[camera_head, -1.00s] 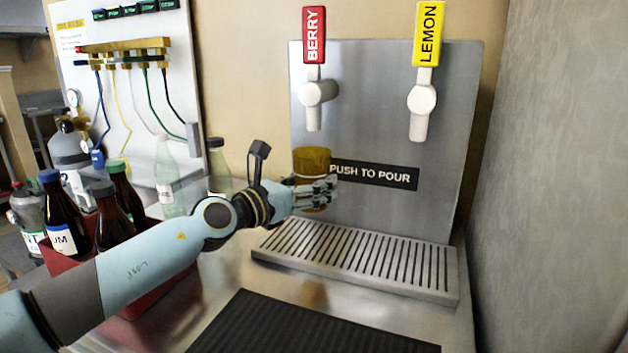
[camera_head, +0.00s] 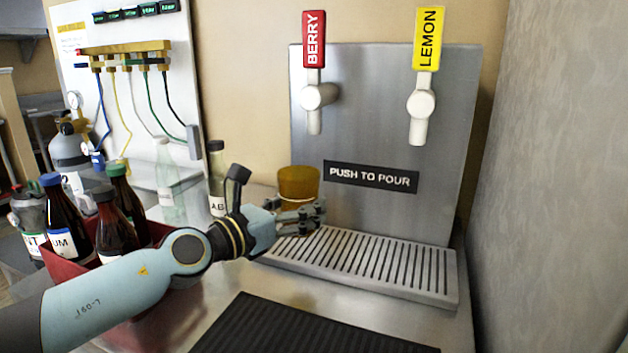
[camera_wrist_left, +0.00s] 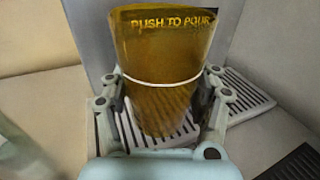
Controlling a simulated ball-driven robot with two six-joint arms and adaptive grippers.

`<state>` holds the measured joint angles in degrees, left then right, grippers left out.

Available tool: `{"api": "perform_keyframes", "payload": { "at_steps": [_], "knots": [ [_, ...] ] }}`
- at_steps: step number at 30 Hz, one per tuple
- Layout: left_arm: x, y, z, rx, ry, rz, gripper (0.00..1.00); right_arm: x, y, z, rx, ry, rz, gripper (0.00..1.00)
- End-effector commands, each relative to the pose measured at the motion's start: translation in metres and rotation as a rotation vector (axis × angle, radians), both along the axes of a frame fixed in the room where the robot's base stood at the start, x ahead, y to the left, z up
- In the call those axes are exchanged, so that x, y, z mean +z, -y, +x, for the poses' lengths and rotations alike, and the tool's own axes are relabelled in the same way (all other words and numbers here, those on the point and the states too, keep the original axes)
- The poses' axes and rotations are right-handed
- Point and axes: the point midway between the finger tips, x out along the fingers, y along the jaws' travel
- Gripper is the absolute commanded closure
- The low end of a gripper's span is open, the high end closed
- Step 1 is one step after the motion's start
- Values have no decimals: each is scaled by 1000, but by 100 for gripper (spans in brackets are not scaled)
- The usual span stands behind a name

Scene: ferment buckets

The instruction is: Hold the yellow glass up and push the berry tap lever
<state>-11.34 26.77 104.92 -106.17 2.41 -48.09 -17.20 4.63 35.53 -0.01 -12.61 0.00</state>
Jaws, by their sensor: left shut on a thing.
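My left gripper (camera_head: 300,217) is shut on the yellow glass (camera_head: 298,182), an amber see-through tumbler held upright. In the head view the glass is above the back left of the drip tray, below the berry tap and slightly left of it. The left wrist view shows the glass (camera_wrist_left: 160,75) between both fingers, with a pale band around it. The berry tap lever (camera_head: 313,40) is red with white lettering, upright on a white tap (camera_head: 316,100). Nothing touches the lever. My right gripper is not in view.
A yellow lemon lever (camera_head: 429,40) stands to the right on the same steel panel (camera_head: 370,130). The slotted drip tray (camera_head: 365,265) lies below. A red crate (camera_head: 75,262) of bottles is at left. A black mat (camera_head: 310,325) lies in front, clear.

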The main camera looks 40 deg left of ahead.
Motion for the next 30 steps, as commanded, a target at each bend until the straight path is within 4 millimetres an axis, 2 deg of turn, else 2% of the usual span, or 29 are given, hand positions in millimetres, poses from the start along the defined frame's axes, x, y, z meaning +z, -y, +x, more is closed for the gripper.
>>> {"api": "perform_keyframes", "payload": {
  "at_steps": [24, 30],
  "knots": [
    [0, 17, -70, 0, 0, 0, 78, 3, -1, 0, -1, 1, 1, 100],
    [0, 19, -78, 0, 0, -1, 78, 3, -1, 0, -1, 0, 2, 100]
  ]
}}
